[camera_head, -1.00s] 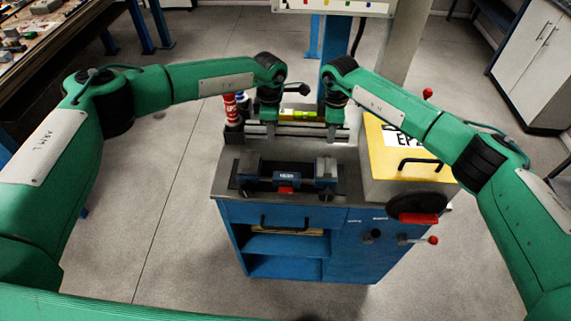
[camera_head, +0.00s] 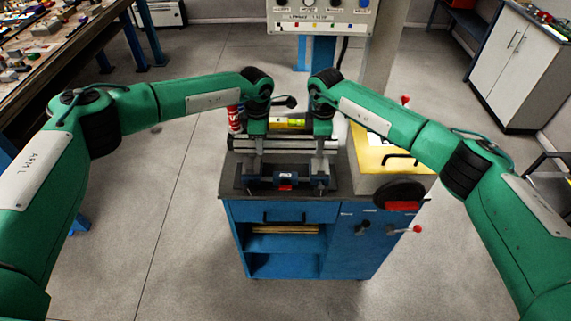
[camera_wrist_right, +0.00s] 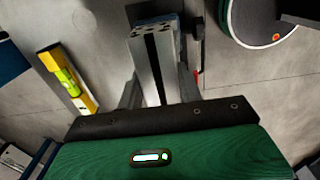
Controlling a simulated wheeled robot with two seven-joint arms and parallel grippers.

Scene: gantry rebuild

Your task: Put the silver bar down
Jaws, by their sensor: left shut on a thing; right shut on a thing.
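The silver bar (camera_wrist_right: 147,65) is a slotted metal profile in the right wrist view, running between the fingers of my right gripper (camera_wrist_right: 160,95). Its near end is hidden by the gripper body. In the head view my left gripper (camera_head: 256,168) and right gripper (camera_head: 320,168) point down side by side at a blue vise-like fixture (camera_head: 287,181) with a red tag. In the wrist view the bar's far end lies over a dark blue part. I cannot tell whether it touches.
A yellow-and-black spirit level (camera_head: 290,123) lies behind the fixture; it also shows in the wrist view (camera_wrist_right: 68,78). A red-and-white cylinder (camera_head: 233,118) stands at the back left. A yellow-topped box (camera_head: 375,155) and a black disc (camera_head: 399,194) occupy the right side of the blue cabinet (camera_head: 285,211).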

